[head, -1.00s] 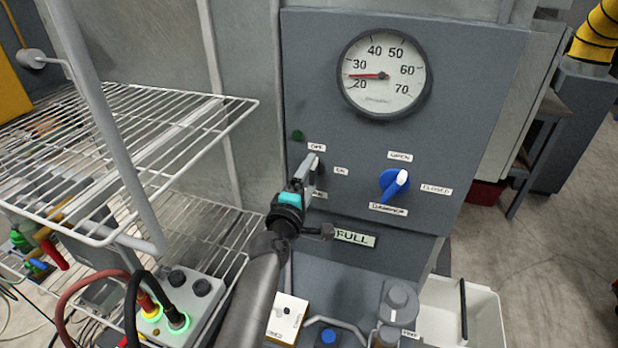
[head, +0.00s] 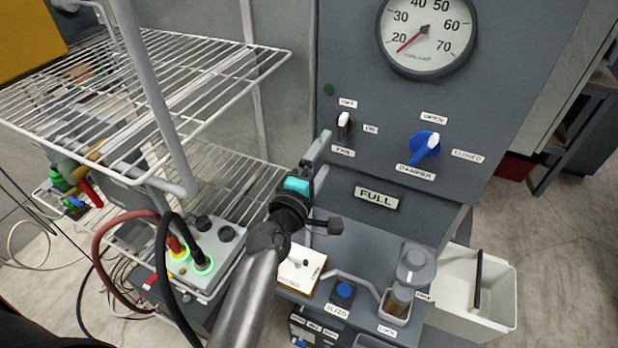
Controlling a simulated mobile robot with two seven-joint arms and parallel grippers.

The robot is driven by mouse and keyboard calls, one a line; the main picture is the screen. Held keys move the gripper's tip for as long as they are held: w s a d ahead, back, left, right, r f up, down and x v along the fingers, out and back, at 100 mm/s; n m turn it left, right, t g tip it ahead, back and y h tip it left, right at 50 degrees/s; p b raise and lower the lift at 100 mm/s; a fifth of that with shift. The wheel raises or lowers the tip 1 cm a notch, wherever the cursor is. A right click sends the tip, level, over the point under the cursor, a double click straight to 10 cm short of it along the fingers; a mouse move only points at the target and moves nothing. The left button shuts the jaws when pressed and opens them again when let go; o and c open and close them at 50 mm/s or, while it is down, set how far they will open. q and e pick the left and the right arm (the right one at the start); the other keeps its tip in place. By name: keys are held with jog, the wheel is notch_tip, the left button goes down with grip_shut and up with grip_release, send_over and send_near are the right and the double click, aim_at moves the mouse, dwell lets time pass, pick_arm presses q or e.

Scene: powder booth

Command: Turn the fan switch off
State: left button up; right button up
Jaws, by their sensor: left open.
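The fan switch (head: 344,126) is a small dark knob with a white-tipped pointer on the grey panel (head: 390,110). Its pointer is turned up toward the OFF label (head: 348,103); the ON label (head: 370,129) is to its right and the FAN label (head: 342,152) below. My left gripper (head: 321,148) is open and empty, just below and left of the switch and apart from it in the picture. My right gripper is not in view.
A blue damper knob (head: 425,146) sits to the right of the switch, under a round gauge (head: 425,38) with its red needle below 20. White wire shelves (head: 190,85) stand at left. A ledge below holds a small toggle box (head: 300,268) and a grey-capped jar (head: 411,265).

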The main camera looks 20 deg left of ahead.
pick_arm(q)
jog(key=s, duration=0.6)
jog(key=shift+s+b, duration=0.2)
jog(key=shift+b, duration=0.1)
jog(key=shift+a, duration=0.1)
jog(key=s+d+f+m+g+h, duration=0.1)
jog(key=s+d+f+m+g, duration=0.2)
jog(key=s+f+m+g, duration=0.35)
jog(key=s+d+f+m+g+h, duration=0.2)
jog(key=s+d+f+m+g, duration=0.15)
jog(key=s+m, duration=0.5)
jog(key=s+a+f+m+g+y, duration=0.3)
jog(key=s+a+f+m+g, duration=0.15)
jog(key=s, duration=0.25)
notch_tip(320, 180, down, 30)
jog(key=s+g+b, duration=0.1)
jog(key=s+b, duration=0.1)
jog(key=b, duration=0.7)
jog(key=s+a+f+b, duration=0.1)
jog(key=s+f+b, duration=0.3)
jog(key=s+f, duration=0.3)
jog(key=s+a+f+g+b, duration=0.1)
jog(key=s+f+b, duration=0.3)
jog(key=s+f, duration=0.4)
notch_tip(320, 180, down, 6)
jog(key=shift+a+r+m+y, duration=0.1)
jog(key=shift+a+m+y, duration=0.25)
jog(key=shift+a, duration=0.3)
